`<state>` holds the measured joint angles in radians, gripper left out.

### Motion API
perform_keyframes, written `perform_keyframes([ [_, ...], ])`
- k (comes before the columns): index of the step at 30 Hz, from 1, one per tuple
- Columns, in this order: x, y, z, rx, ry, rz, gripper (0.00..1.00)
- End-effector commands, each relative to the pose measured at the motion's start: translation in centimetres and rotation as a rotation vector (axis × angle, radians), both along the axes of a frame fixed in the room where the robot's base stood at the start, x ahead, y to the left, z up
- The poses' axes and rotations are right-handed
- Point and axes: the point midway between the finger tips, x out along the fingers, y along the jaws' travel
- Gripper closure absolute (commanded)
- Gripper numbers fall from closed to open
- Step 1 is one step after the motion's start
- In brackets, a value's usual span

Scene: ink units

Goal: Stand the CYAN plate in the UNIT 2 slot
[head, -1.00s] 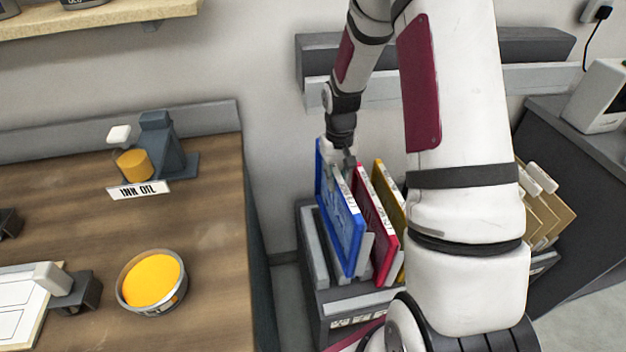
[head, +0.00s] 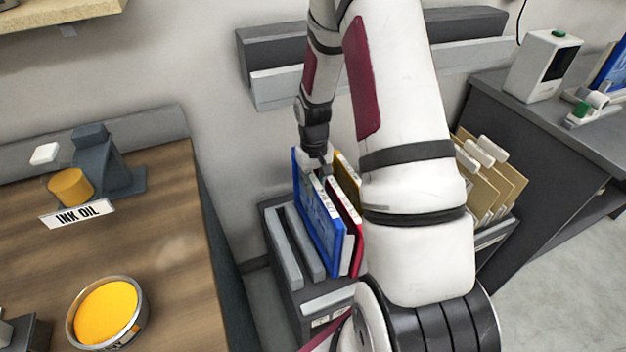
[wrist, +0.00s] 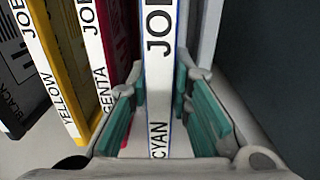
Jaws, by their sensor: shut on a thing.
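The cyan plate (head: 318,225) shows as a blue panel standing nearly upright at the plate rack (head: 290,250), left of the red plate. In the wrist view its white edge (wrist: 158,60) reads JOB and CYAN. My gripper (head: 318,165) is at its top edge; in the wrist view the gripper's teal pads (wrist: 162,105) are shut on both sides of that edge. Whether the plate's lower edge is still in its rack slot is hidden. I cannot make out a UNIT 2 label in either view.
The magenta (wrist: 95,50), yellow (wrist: 55,70) and black (wrist: 18,95) plates stand close beside the cyan one. Folders (head: 490,180) stand right of my arm. A grey counter (head: 520,110) with a white device (head: 543,65) is at right, a wooden bench (head: 150,230) at left.

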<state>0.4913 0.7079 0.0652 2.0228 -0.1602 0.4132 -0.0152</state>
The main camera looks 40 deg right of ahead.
Motion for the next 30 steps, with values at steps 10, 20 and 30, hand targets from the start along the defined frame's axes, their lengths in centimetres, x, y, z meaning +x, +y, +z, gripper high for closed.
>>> perform_keyframes([
  [10, 0.1, 0.0, -3.3, 0.000, 0.000, 0.000, 1.00],
  [20, 0.0, 0.0, -5.2, 0.000, 0.001, 0.000, 1.00],
  [30, 0.0, 0.0, -5.4, 0.000, 0.000, 0.000, 1.00],
])
